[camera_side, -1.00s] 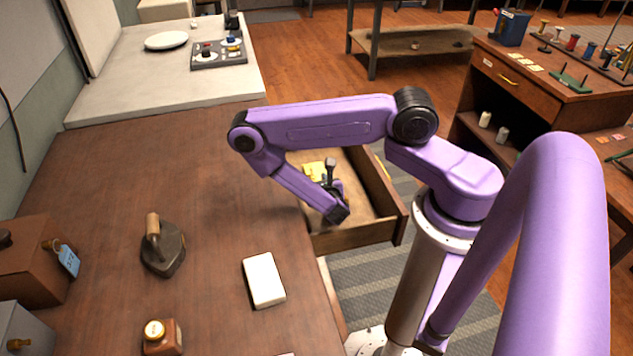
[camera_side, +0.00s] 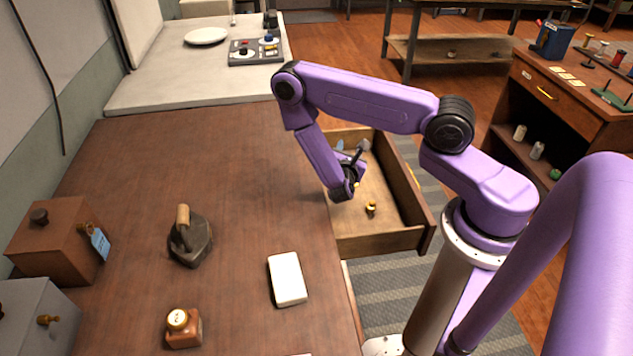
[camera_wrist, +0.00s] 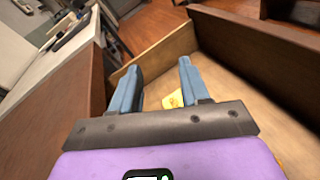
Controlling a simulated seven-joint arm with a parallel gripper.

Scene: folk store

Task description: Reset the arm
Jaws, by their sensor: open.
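My gripper (camera_side: 352,150) hangs over the open drawer (camera_side: 378,240), near the table's right edge. In the wrist view its two blue fingers (camera_wrist: 158,80) are spread apart with nothing held between them. A small yellow item (camera_wrist: 173,99) lies in the drawer beyond the fingers. In the side view my forearm and wrist hide part of the drawer's inside.
A small brass-coloured item (camera_side: 371,208) is in the drawer. The table's middle is clear.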

